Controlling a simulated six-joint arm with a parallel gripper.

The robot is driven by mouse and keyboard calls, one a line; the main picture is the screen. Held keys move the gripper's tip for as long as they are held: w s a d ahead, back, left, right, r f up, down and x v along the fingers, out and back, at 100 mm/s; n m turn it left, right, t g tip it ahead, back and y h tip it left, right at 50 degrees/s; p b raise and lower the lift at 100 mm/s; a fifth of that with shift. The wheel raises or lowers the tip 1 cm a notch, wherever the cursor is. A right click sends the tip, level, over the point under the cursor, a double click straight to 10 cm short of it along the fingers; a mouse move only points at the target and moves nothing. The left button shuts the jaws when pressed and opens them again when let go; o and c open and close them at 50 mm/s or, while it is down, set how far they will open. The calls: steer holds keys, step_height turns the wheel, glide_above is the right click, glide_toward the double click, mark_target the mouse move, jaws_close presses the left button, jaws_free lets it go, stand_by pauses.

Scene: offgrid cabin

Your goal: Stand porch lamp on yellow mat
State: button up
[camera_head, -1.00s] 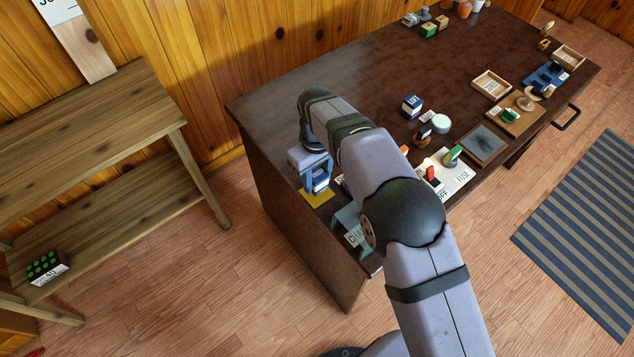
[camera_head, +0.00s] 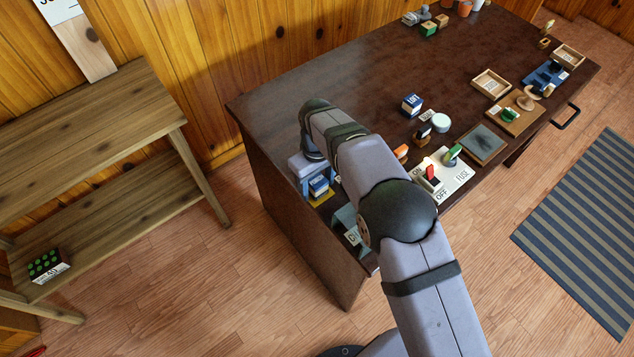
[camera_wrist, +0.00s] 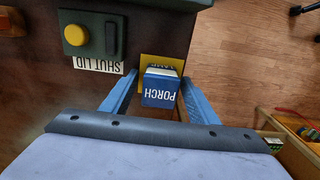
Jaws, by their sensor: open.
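The porch lamp is a blue block with a white band and the word PORCH (camera_wrist: 159,91); it also shows in the head view (camera_head: 318,186). It stands at the yellow mat (camera_wrist: 176,63), near the desk's left end, and hides part of it. The mat's yellow edge shows below the lamp in the head view (camera_head: 321,200). My gripper (camera_wrist: 157,82) is open, with one blue finger on each side of the lamp. Gaps show between fingers and lamp in the wrist view. Whether the lamp's base lies wholly within the mat is hidden.
A dark box with a yellow knob and a SHUT LID label (camera_wrist: 92,38) is close beside the mat. A switch panel (camera_head: 455,184), a LOFT block (camera_head: 412,104) and a white round piece (camera_head: 441,122) stand farther right. The desk's left back (camera_head: 265,105) is clear.

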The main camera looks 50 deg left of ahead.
mark_target(317, 180)
step_height(317, 180, up, 12)
steer(key=b, duration=0.2)
steer(key=shift+r, duration=0.2)
stand_by(0.3)
